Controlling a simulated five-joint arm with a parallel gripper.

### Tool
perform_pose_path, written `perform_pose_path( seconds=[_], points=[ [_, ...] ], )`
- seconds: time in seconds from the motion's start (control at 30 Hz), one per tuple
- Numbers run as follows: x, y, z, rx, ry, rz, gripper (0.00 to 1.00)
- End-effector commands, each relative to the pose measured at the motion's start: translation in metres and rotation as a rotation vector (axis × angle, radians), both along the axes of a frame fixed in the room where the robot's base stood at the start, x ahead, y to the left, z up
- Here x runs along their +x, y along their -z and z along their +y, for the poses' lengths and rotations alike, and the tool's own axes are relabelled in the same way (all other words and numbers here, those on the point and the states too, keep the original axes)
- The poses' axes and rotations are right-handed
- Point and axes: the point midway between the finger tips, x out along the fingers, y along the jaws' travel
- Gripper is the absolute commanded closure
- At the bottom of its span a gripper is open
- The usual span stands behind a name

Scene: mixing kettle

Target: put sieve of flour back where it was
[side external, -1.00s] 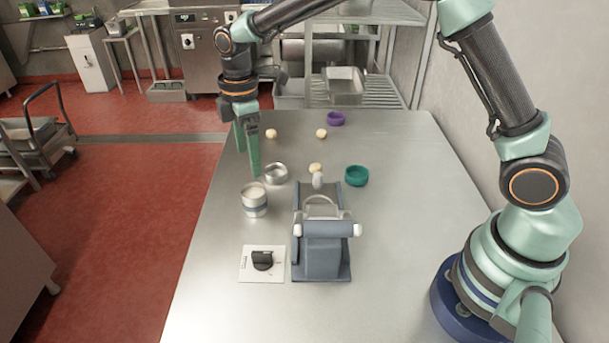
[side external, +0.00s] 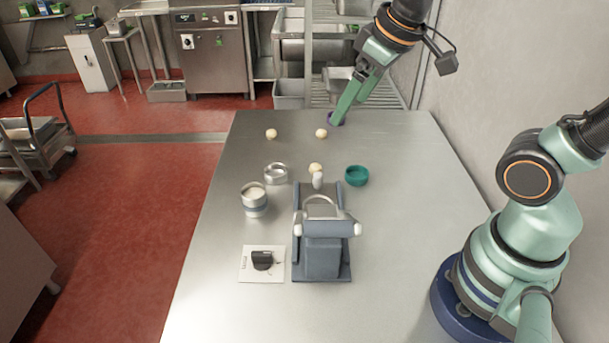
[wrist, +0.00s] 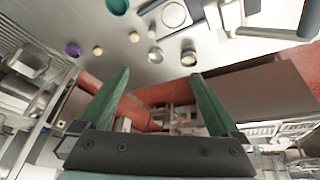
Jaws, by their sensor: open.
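A metal cup with a blue-grey band and white contents, seemingly the sieve of flour (side external: 254,203), stands upright on the table, left of the kettle. It also shows in the wrist view (wrist: 188,57). My gripper (side external: 341,113) is at the far end of the table, well away from the cup. In the wrist view my gripper (wrist: 160,73) is open, with nothing between the fingers.

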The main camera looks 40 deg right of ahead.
Motion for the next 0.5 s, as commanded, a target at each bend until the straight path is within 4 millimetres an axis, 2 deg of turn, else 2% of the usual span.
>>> perform_pose_path(
  seconds=[0.1, 0.2, 0.5],
  points=[
    [-0.016, 0.003, -0.007, 0.035, 0.095, -0.042, 0.01],
    [-0.023, 0.006, -0.010, 0.054, 0.141, -0.061, 0.01],
    [-0.026, 0.008, -0.012, 0.063, 0.163, -0.067, 0.01]
  ],
)
